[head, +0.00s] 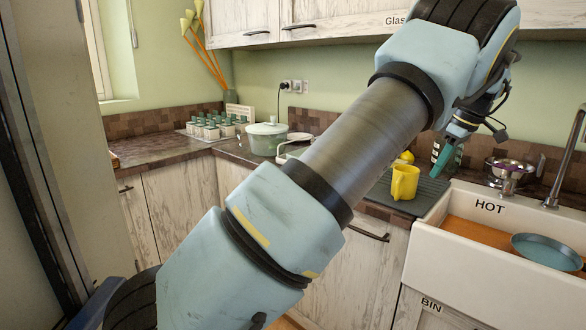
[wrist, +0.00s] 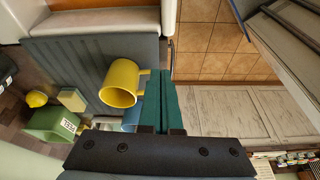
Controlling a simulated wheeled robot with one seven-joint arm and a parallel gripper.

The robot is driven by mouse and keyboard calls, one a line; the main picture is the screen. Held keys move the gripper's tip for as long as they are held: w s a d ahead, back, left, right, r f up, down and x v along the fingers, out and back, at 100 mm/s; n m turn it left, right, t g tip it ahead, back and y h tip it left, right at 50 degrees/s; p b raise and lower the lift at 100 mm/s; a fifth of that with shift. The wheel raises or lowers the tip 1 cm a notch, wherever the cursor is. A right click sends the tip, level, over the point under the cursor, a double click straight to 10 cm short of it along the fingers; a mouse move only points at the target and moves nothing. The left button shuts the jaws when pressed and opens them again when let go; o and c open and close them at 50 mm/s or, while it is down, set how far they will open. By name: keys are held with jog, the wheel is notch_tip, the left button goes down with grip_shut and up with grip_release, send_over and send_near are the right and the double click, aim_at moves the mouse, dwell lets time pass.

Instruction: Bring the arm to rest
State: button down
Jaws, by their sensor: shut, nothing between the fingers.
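My arm stretches across the head view from the lower left to the upper right. My gripper (head: 447,160) hangs at the right, above the counter, with its teal fingers pointing down. In the wrist view the two fingers of my gripper (wrist: 161,88) lie side by side, shut and empty. A yellow mug (head: 404,182) stands on the dark ribbed mat (head: 424,197) just left of the fingers. In the wrist view the mug (wrist: 119,83) has its handle close beside the fingertips; I cannot tell whether they touch.
A white sink (head: 500,240) marked HOT holds a blue pan (head: 547,251). A steel pot (head: 512,169) stands behind it. A lidded pot (head: 267,137) and a tray of jars (head: 214,127) stand further left. Wall cabinets (head: 330,22) hang above. The tiled floor (wrist: 215,50) is clear.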

jog(key=w+a+f+m+g+h, duration=0.1)
jog(key=a+f+m, duration=0.1)
jog(key=a, duration=1.1)
jog(key=a+f+m+g+h, duration=0.1)
jog(key=a+f+m, duration=0.1)
jog(key=a, duration=1.2)
jog(key=s+a+f+m, duration=0.2)
jog(key=s+a, duration=0.6)
jog(key=s, duration=0.1)
jog(key=s+a+f+m+t, duration=0.1)
jog(key=s+a+f+m, duration=0.2)
jog(key=s+a, duration=0.5)
jog(key=shift+s+a+f+h, duration=0.25)
jog(key=shift+s+h, duration=0.15)
jog(key=shift+s, duration=0.1)
